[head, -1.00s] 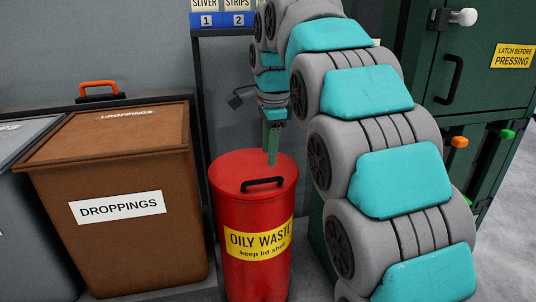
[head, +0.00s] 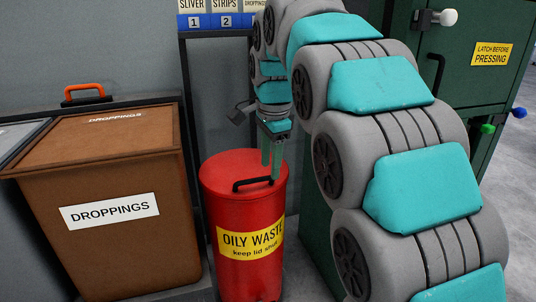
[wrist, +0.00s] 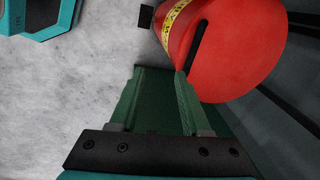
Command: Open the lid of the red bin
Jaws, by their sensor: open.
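The red bin (head: 240,225) stands upright with a yellow "OILY WASTE, keep lid shut" label. Its round red lid (head: 228,168) is shut and carries a black bar handle (head: 252,183). My gripper (head: 270,167) points down at the lid's right side, fingers apart and empty, with one fingertip close to the handle's right end. In the wrist view my gripper (wrist: 159,73) is open, and the lid (wrist: 250,45) lies ahead and right. The handle (wrist: 198,45) there ends near the right fingertip; I cannot tell whether they touch.
A dark frame with a labelled sign (head: 222,20) stands behind. A green machine cabinet (head: 470,75) with blue (head: 520,112) and green (head: 487,128) knobs is at right.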

